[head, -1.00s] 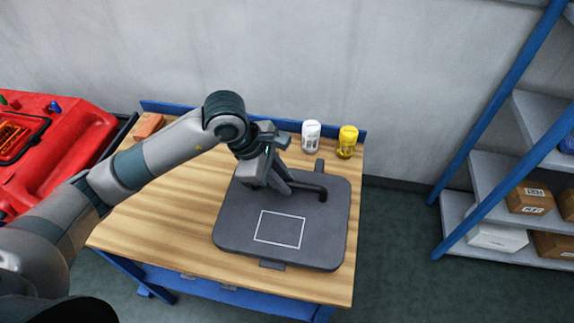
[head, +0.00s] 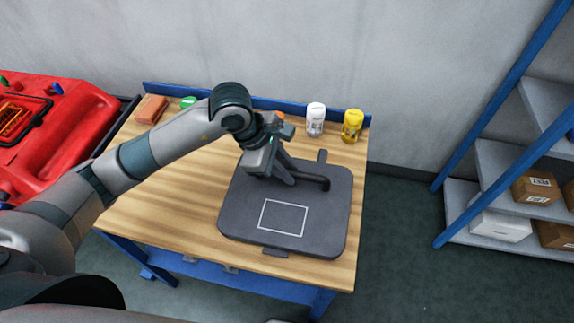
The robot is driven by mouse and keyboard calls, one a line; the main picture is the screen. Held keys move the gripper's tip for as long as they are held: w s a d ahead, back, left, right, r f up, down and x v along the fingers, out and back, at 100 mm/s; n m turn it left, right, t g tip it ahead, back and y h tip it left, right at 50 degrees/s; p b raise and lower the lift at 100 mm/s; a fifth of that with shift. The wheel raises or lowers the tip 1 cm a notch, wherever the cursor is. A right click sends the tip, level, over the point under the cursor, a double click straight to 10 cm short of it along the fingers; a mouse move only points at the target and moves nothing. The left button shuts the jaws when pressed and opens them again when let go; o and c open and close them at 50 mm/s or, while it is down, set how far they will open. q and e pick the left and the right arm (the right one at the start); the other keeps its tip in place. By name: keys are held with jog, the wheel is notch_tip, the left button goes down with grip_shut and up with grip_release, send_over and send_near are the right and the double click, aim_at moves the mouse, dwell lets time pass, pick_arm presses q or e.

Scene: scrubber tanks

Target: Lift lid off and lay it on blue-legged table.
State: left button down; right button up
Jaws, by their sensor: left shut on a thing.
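The dark grey lid (head: 245,205) has rounded corners, a white rectangle outline and a bar handle (head: 318,182). It is at the right part of the wooden-topped table (head: 160,200) with blue legs. My left gripper (head: 285,172) is at the lid's far side, shut on the handle; its fingertips are partly hidden by the gripper body. I cannot tell for sure whether the lid touches the tabletop or is just above it. My right gripper is not in view.
A white bottle (head: 316,120) and a yellow bottle (head: 352,126) stand behind the lid. An orange-brown block (head: 151,108) and a green round item (head: 188,102) are at the back left. A red machine (head: 70,135) stands left of the table, blue-framed shelves (head: 490,190) right. The tabletop's left is clear.

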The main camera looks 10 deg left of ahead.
pick_arm(q)
notch_tip(320, 180, down, 2)
jog(key=shift+f+b, duration=0.1)
jog(key=shift+b, duration=0.3)
jog(key=shift+f, duration=0.25)
jog(key=shift+f+b, duration=0.25)
jog(key=shift+b, duration=0.15)
dwell(0.7)
jog(key=shift+r+b, duration=0.1)
jog(key=shift+b, duration=0.2)
dwell(0.5)
jog(key=c, duration=1.1)
grip_release()
